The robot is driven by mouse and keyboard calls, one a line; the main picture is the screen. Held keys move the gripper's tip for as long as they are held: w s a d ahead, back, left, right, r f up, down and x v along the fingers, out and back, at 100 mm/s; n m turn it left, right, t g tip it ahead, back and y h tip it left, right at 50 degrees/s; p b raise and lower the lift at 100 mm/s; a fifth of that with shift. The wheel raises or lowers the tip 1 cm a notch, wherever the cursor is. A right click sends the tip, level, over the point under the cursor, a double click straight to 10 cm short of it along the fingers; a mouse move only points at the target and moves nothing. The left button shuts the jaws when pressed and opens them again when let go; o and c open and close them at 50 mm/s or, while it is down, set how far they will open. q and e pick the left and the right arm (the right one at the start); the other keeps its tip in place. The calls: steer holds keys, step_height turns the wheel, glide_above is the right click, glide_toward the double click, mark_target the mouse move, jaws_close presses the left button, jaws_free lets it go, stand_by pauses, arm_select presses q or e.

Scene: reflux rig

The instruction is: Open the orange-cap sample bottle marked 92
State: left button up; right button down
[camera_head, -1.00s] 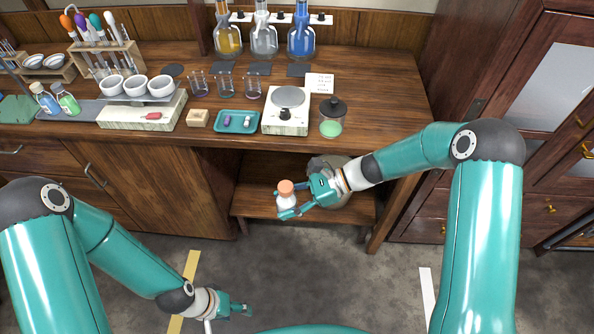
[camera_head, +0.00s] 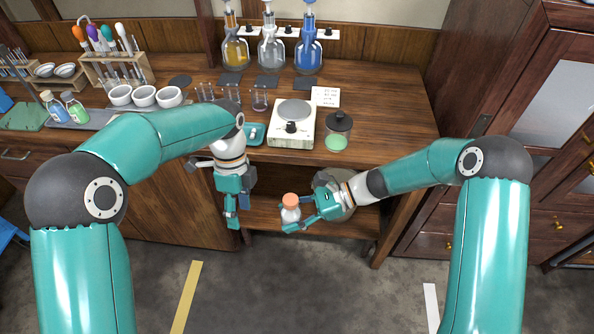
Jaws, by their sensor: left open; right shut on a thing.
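The sample bottle (camera_head: 289,214) is white with an orange cap (camera_head: 290,199). It is upright in front of the bench's open lower bay. My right gripper (camera_head: 297,217) comes from the right and is shut on the bottle's body, below the cap. The number on the bottle cannot be read. My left gripper (camera_head: 238,213) is open and empty. It points down to the left of the bottle, apart from it, at about the bottle's height in the picture.
A balance (camera_head: 292,127), a lidded jar with green contents (camera_head: 337,134) and a teal tray (camera_head: 254,139) stand along the bench front. Flasks (camera_head: 271,50) stand at the back. A lower shelf (camera_head: 335,224) lies behind the bottle. The floor in front is clear.

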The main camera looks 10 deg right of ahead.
mark_target(296, 199)
arm_select(q)
steer(key=d+r+m+t, duration=0.1)
steer(key=d+r, duration=0.2)
steer(key=d, duration=0.1)
steer(key=d+r+t, duration=0.1)
steer(key=d+r, duration=0.3)
steer(key=d+r+m+t, duration=0.1)
steer(key=d+r, duration=0.3)
steer(key=shift+d+r+m, duration=0.15)
steer(key=shift+d+m, duration=0.05)
steer(key=shift+m, duration=0.1)
steer(key=shift+s+d, duration=0.2)
steer(key=shift+d, duration=0.05)
steer(key=shift+f, duration=3.9)
